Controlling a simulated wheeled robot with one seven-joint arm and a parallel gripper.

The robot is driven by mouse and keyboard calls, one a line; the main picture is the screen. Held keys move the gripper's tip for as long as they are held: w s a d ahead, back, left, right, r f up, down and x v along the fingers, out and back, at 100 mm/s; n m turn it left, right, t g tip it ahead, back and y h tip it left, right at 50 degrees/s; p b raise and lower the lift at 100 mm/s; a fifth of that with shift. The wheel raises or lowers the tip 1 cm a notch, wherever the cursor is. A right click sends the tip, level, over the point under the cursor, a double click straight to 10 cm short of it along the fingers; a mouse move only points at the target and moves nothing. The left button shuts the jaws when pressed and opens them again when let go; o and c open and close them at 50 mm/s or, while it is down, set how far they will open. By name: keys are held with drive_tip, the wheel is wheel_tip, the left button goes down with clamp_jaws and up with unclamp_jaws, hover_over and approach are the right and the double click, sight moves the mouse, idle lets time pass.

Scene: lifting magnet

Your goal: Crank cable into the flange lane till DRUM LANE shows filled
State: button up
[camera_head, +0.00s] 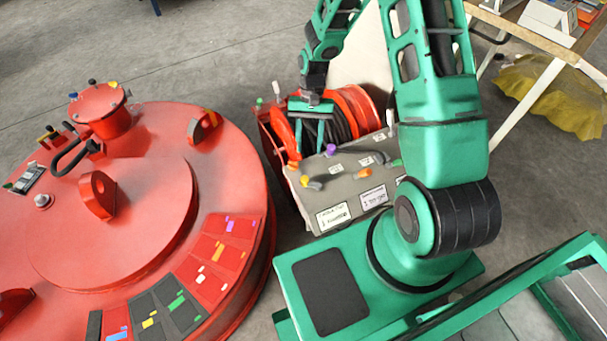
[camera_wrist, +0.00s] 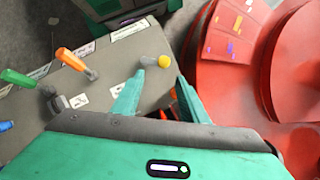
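The cable drum (camera_head: 355,110), with red flanges and dark cable wound on it, stands right of the big red magnet. A grey control panel (camera_head: 345,180) is at its near side, with yellow, purple, orange and green handles. White label plates (camera_head: 333,216) sit on its front; their text is too small to read surely. My gripper (camera_head: 310,142) points down over the drum's left part, behind the panel. In the wrist view its two teal fingers (camera_wrist: 160,77) are apart, with nothing held. The yellow knob (camera_wrist: 164,61) shows just beyond the fingertips, apart from them. The orange handle (camera_wrist: 72,59) lies farther left.
The red lifting magnet (camera_head: 110,230) fills the left, with lugs and coloured tiles on top. A table (camera_head: 515,25) and yellow cloth (camera_head: 555,95) are at upper right. Bare floor (camera_head: 210,50) lies behind the magnet.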

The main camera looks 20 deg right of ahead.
sight(305, 178)
drive_tip(key=x, duration=1.2)
drive_tip(key=shift+w+a+f, duration=0.1)
drive_tip(key=shift+w+a, duration=0.15)
drive_tip(key=shift+a, duration=0.2)
clamp_jaws()
